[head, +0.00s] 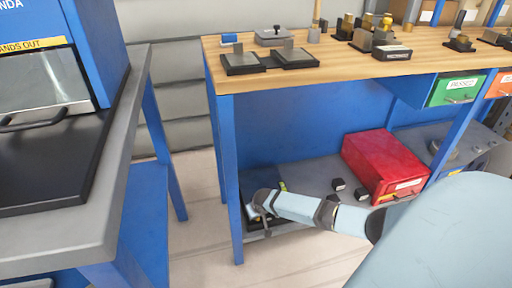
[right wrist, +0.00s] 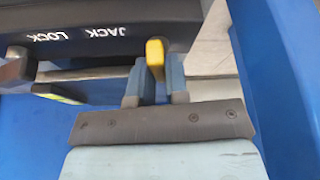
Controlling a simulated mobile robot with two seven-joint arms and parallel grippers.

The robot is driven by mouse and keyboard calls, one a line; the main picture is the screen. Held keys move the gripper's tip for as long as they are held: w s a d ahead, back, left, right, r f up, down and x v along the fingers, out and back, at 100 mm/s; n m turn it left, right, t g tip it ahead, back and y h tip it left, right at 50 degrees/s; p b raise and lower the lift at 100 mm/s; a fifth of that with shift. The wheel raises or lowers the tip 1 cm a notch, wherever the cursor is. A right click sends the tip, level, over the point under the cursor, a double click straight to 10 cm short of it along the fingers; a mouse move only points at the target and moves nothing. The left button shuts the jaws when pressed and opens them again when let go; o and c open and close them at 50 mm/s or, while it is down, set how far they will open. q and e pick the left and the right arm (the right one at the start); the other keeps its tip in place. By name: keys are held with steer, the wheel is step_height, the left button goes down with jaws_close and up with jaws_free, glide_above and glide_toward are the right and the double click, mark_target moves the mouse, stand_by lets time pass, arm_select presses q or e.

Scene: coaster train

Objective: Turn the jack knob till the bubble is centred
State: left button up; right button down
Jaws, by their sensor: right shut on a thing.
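The jack knob (right wrist: 155,52) is a yellow upright piece at the edge of a dark housing (right wrist: 100,30) lettered JACK and LOCK. My right gripper (right wrist: 155,78) has its two blue fingers on either side of the yellow knob, shut on it. In the head view my right arm reaches down to the left end of the lower shelf, where the right gripper (head: 256,210) is small and partly hidden. A small yellow-green strip, perhaps the bubble level (head: 283,186), shows beside it; the bubble cannot be made out. My left gripper is in neither view.
A wooden-topped bench (head: 340,65) with several metal parts stands above the shelf. Its blue leg (head: 230,180) is close to my right gripper. A red box (head: 385,165) and small dark blocks (head: 339,184) sit to the right on the shelf. A grey table (head: 60,235) stands left.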

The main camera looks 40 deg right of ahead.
steer(key=shift+r+n+y+p, duration=0.1)
steer(key=shift+n+y+p, duration=0.3)
steer(key=shift+n, duration=0.5)
steer(key=shift+d+n, duration=0.1)
steer(key=shift+n, duration=0.4)
steer(key=n, duration=0.1)
steer(key=n+y, duration=0.1)
steer(key=shift+f+n, duration=0.2)
steer(key=shift+n, duration=0.1)
steer(key=shift+n+y+b, duration=0.4)
steer(key=shift+n+b, duration=0.25)
steer(key=shift+n, duration=0.05)
steer(key=shift+n+b, duration=0.4)
steer(key=shift+n, duration=0.2)
arm_select(q)
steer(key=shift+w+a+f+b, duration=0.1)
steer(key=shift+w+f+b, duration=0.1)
steer(key=shift+b, duration=0.15)
arm_select(e)
steer(key=shift+n+y, duration=0.4)
steer(key=shift+n, duration=0.2)
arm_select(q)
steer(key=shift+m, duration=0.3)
